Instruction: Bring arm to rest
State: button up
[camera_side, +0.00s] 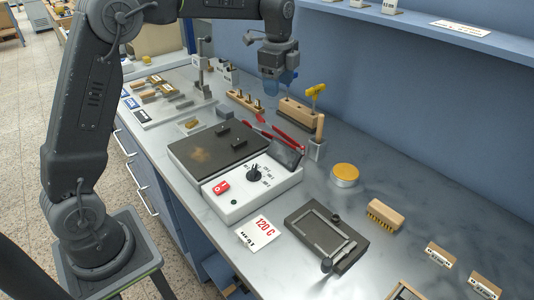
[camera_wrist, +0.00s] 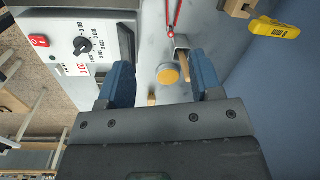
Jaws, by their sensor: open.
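My gripper (camera_side: 284,82) hangs above the back of the bench in the side view, near the wooden block with small tools. In the wrist view its two blue fingers (camera_wrist: 165,82) are spread wide apart with nothing between them that they touch. The bench top shows well below the fingers. My arm arches over from the left side of the bench.
A hot plate (camera_side: 205,148) with a white control box (camera_side: 225,197) stands mid-bench. A cup with a wooden handle (camera_side: 317,147), a round yellow-lidded tin (camera_side: 345,174), a brush (camera_side: 385,213) and a dark framed fixture (camera_side: 315,228) stand nearby. A shelf (camera_side: 430,30) runs along the blue wall.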

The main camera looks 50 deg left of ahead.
jog(key=s+d+r+n+t, duration=0.1)
jog(key=s+d+r+n, duration=0.25)
jog(key=s, duration=0.45)
jog(key=s+d+r+n+t, duration=0.2)
jog(key=s+n, duration=0.2)
jog(key=s, duration=0.4)
jog(key=s+d+f+n+t, duration=0.1)
jog(key=s+f+n, duration=0.1)
jog(key=s, duration=0.4)
jog(key=s+d+f+n, duration=0.1)
jog(key=s+f+n, duration=0.2)
jog(key=s+n, duration=0.2)
jog(key=shift+s+f+t, duration=0.2)
jog(key=shift+s+t, duration=0.2)
jog(key=shift+s, duration=0.85)
